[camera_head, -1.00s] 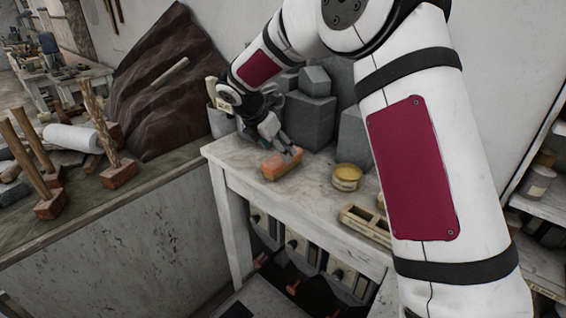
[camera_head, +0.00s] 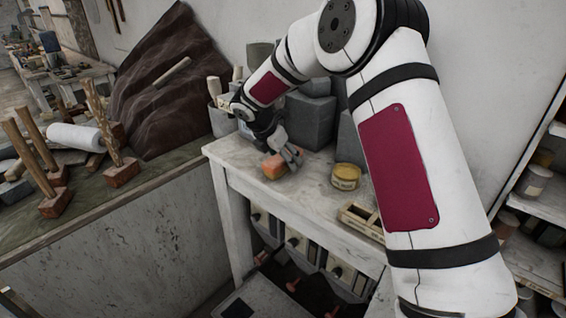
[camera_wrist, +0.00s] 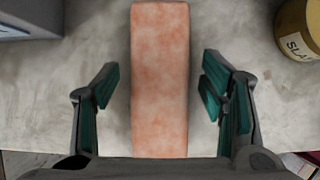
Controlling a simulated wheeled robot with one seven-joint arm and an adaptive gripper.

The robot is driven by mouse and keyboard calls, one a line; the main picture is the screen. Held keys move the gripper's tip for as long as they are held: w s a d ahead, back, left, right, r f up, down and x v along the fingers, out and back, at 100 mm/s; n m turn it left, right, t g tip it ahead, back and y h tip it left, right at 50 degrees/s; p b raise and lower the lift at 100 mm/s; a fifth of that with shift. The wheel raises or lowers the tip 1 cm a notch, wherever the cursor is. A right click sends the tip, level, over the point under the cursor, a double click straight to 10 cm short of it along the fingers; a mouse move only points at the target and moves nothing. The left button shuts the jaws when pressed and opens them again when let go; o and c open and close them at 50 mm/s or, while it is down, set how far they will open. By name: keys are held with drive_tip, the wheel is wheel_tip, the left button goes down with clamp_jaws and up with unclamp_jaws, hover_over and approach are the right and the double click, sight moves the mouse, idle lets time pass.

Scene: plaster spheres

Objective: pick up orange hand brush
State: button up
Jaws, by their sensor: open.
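The orange hand brush (camera_head: 268,168) lies on the pale marbled table (camera_head: 318,190), near its left end. In the wrist view the brush (camera_wrist: 160,70) shows as a long, mottled orange block running up the picture. My gripper (camera_head: 284,160) is low at the brush in the head view and hides part of it. In the wrist view my gripper (camera_wrist: 157,90) is open, with one teal-padded finger on each side of the brush. A gap shows between each finger and the brush. The lower end of the brush is hidden by the gripper body.
A yellow-lidded tin (camera_head: 346,176) stands to the right of the brush, and a wooden box (camera_head: 357,218) lies near the front edge. Grey blocks (camera_head: 311,120) stand behind. A tool pot (camera_head: 220,122) stands at the left corner.

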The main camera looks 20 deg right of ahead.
drive_tip(key=shift+f, duration=0.15)
drive_tip(key=shift+c, duration=0.5)
drive_tip(key=c, duration=1.3)
drive_tip(key=shift+c, duration=0.2)
drive_tip(key=shift+r, duration=0.6)
drive_tip(key=r, duration=0.1)
drive_tip(key=s+r, duration=0.1)
drive_tip(key=r, duration=0.1)
drive_tip(key=shift+b, duration=0.4)
drive_tip(key=s+a+r, duration=0.1)
drive_tip(key=s, duration=1.4)
drive_tip(key=shift+a+r, duration=0.15)
drive_tip(key=shift+a, duration=0.15)
